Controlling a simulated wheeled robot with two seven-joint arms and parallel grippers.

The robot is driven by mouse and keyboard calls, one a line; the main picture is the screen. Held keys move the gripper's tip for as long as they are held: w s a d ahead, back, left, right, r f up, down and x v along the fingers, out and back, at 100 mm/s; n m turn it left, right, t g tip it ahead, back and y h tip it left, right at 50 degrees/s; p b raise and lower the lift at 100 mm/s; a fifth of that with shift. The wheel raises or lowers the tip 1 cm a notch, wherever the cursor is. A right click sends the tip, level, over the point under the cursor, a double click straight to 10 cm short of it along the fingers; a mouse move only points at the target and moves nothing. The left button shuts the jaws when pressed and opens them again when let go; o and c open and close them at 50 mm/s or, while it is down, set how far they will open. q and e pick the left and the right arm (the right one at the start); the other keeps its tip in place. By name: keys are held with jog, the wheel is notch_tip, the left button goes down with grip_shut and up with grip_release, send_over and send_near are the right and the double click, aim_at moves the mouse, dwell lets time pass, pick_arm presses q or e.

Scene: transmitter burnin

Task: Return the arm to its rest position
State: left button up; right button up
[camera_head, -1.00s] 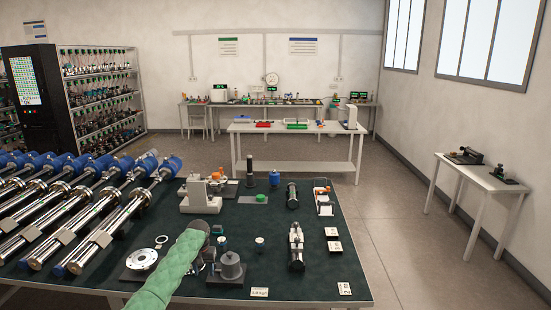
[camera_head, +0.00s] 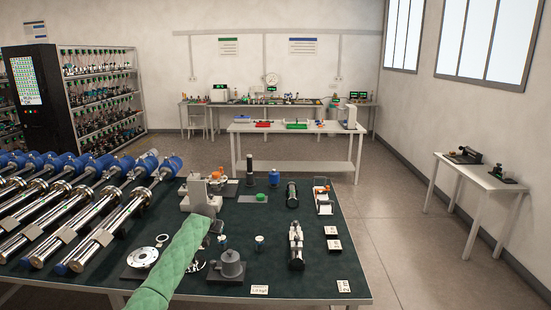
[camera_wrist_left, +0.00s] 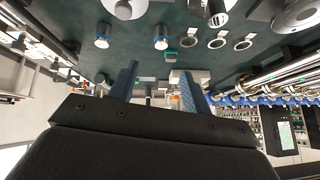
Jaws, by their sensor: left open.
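My left arm, in a green quilted sleeve (camera_head: 178,265), comes in from the bottom of the head view and reaches over the dark-topped bench (camera_head: 325,278). Its gripper is mostly hidden behind the sleeve in that view. In the left wrist view my left gripper (camera_wrist_left: 158,70) is open, with its two blue-grey fingers apart and nothing seen between them. My right gripper is in neither view.
Near the arm are a flanged disc (camera_head: 143,257), a grey cylindrical fixture (camera_head: 230,265) and a white-grey instrument (camera_head: 200,197). Blue-capped metal tubes (camera_head: 110,230) lie to the left. A black cylinder (camera_head: 292,195) stands farther right.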

pick_arm(q)
jog(key=s+d+f+b, duration=0.3)
jog(key=s+f, duration=1.2)
jog(key=f, duration=0.5)
jog(key=s+d+f+b, duration=0.3)
jog(key=s+f, duration=1.3)
jog(key=f, duration=0.3)
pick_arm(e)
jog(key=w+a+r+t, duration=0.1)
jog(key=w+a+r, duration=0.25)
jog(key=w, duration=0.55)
pick_arm(q)
jog(key=s+f+g+b, duration=0.2)
jog(key=s+f, duration=0.8)
jog(key=s, duration=0.6)
jog(key=s+f+g+b, duration=0.1)
jog(key=s+f, duration=0.9)
jog(key=s, duration=0.7)
jog(key=s+d+f+g+b, duration=0.1)
jog(key=s+f+g+b, duration=0.1)
jog(key=s+f, duration=0.8)
jog(key=s, duration=0.7)
jog(key=shift+s+f+g+h+b, duration=0.2)
jog(key=shift+g+h+b, duration=0.1)
jog(key=shift+h, duration=0.1)
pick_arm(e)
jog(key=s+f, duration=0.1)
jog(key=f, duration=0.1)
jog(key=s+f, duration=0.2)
